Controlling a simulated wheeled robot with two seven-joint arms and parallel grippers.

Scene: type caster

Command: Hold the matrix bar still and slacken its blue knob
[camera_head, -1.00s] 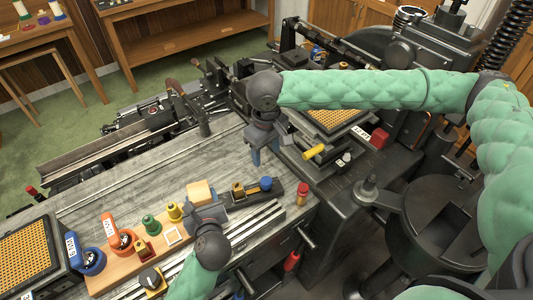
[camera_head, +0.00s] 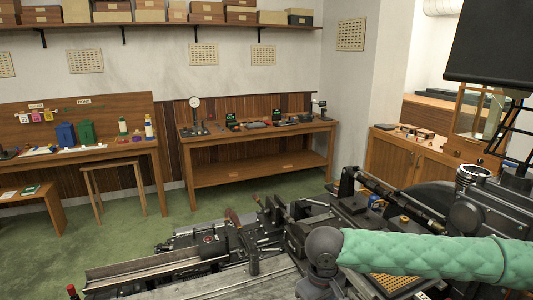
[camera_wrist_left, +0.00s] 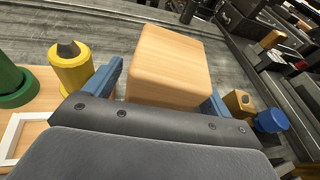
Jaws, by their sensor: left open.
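In the left wrist view a blue knob (camera_wrist_left: 270,121) sits at the right, beside a small brass block (camera_wrist_left: 238,102); the dark bar they belong to is mostly hidden. My left gripper (camera_wrist_left: 165,82) is open, its blue fingers on either side of a pale wooden block (camera_wrist_left: 165,60). I cannot tell whether they touch the block. The knob lies to the right of the right finger. In the head view the bench top shows only at the bottom, without the knob. My right gripper (camera_head: 316,290) shows only its upper body there; its fingers are out of frame.
A yellow knob (camera_wrist_left: 70,68), a green knob (camera_wrist_left: 14,82) and a white frame (camera_wrist_left: 20,135) stand left of my left gripper. Dark machinery (camera_head: 240,240) fills the lower head view. Workbenches (camera_head: 255,135) stand along the back wall, with green floor between.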

